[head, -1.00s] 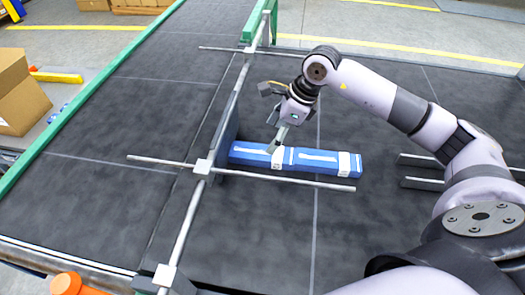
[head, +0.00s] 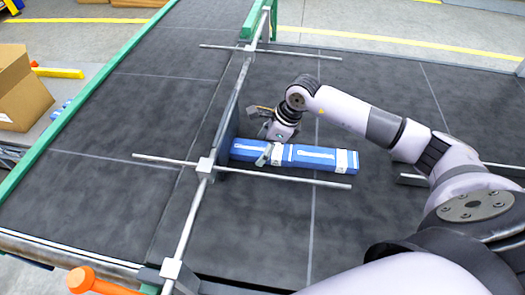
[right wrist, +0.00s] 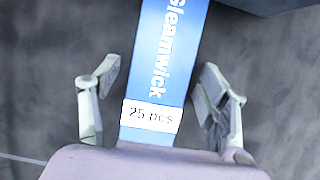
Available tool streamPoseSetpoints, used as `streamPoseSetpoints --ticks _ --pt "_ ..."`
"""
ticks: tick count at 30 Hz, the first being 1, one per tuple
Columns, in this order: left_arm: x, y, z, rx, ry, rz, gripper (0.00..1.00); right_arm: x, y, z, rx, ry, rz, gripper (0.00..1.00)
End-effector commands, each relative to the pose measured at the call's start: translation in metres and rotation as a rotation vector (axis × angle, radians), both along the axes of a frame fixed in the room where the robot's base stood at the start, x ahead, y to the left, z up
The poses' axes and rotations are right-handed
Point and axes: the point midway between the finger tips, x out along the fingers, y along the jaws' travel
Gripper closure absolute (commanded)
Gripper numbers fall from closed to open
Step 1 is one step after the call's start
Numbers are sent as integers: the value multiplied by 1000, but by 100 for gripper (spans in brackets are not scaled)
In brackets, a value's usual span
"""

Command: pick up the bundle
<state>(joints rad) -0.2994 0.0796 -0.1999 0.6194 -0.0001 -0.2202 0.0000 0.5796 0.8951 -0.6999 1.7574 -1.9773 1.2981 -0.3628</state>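The bundle (head: 315,158) is a long blue block with white bands, lying on the dark belt. Its left end is close to the upright guide plate. My right gripper (head: 266,157) is over the bundle's left part in the head view. In the right wrist view the bundle (right wrist: 165,70) runs between the two fingers of the right gripper (right wrist: 158,100), with a "25 pcs" label near the palm. The fingers are apart, with a gap on each side of the bundle. My left gripper is not in view.
A metal rail (head: 190,217) with a guide plate (head: 228,125) runs along the belt. A thin cross rod (head: 300,180) passes just in front of the bundle. Another rod (head: 300,53) lies farther back. Cardboard boxes (head: 28,88) stand at the left. The belt left of the rail is clear.

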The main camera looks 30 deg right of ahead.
Motion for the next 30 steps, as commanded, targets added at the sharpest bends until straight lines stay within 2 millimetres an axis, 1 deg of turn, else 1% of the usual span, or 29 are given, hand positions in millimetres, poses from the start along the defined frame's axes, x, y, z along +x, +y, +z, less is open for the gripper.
streamPoseSetpoints --ticks 2,21,22,30 --pt "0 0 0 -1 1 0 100 0 0 0 0 0 0 39" --pt "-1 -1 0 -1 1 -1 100 0 0 1 -1 -1 0 81" --pt "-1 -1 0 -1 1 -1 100 0 0 1 -1 -1 0 83" --pt "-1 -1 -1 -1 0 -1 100 0 -1 1 0 -3 -1 83"
